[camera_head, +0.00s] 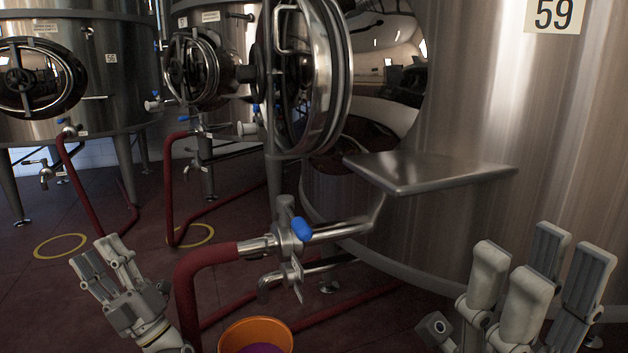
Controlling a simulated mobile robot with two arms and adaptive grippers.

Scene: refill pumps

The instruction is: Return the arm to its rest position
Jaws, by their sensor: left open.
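My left gripper (98,258) is at the lower left, with its fingers pointing up. It is open and empty, left of the red hose and above the dark red floor. My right gripper (537,262) is at the lower right, in front of the large steel tank (480,90) marked 59. Its fingers point up with a gap between them, and nothing is held in it. Neither gripper appears to touch anything.
A red hose (195,290) joins a steel valve with a blue handle (301,228) between my grippers. An orange bucket (255,328) with purple contents stands below. A steel shelf (430,170) juts from the tank under its open round hatch (305,75). Other tanks stand behind.

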